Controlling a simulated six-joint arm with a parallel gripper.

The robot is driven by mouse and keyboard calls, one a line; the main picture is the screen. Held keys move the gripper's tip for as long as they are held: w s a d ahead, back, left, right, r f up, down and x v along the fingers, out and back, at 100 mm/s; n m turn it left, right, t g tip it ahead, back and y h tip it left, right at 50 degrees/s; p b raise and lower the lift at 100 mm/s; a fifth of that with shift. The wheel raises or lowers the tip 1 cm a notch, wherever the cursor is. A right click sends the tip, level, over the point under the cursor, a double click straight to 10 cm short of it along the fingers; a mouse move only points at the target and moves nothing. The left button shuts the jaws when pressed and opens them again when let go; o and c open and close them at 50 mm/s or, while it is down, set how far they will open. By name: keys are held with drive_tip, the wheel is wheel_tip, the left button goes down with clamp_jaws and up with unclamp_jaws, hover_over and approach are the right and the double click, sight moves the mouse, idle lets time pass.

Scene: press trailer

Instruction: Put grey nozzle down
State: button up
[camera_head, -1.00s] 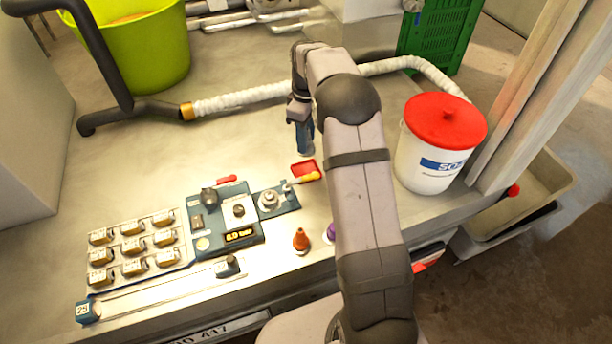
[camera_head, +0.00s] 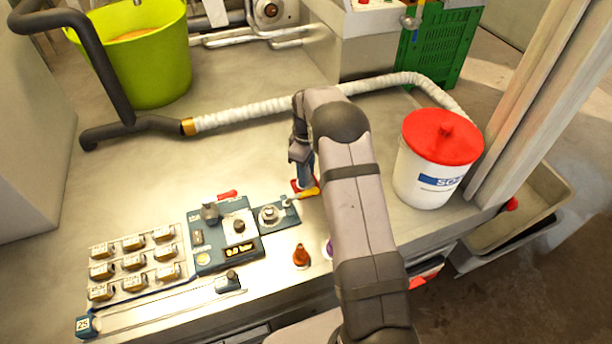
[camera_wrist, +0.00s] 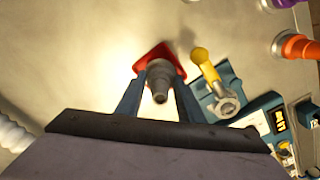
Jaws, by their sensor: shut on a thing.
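In the wrist view, the grey nozzle (camera_wrist: 160,78) sits between the two blue fingers of my gripper (camera_wrist: 158,92), which are shut on it. The red square pad (camera_wrist: 158,54) lies just behind and around it from this angle. In the head view, my gripper (camera_head: 306,180) points down at the red pad (camera_head: 295,187). The nozzle itself is hidden there. I cannot tell whether the nozzle touches the pad.
A teal fixture with a yellow-handled lever (camera_wrist: 205,66) is close beside my gripper. An orange nozzle (camera_head: 301,256) and a purple one (camera_head: 329,249) stand nearer the front edge. A white bucket with a red lid (camera_head: 441,140) stands at right.

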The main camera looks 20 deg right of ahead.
drive_tip(key=shift+f, duration=0.9)
drive_tip(key=shift+f, duration=0.1)
drive_tip(key=o, duration=1.2)
drive_tip(key=shift+o, duration=0.2)
wheel_tip(320, 180, up, 11)
drive_tip(key=shift+f+b, duration=0.2)
drive_tip(key=shift+b, duration=0.55)
drive_tip(key=shift+s+a+r, duration=0.1)
drive_tip(key=shift+r, duration=0.75)
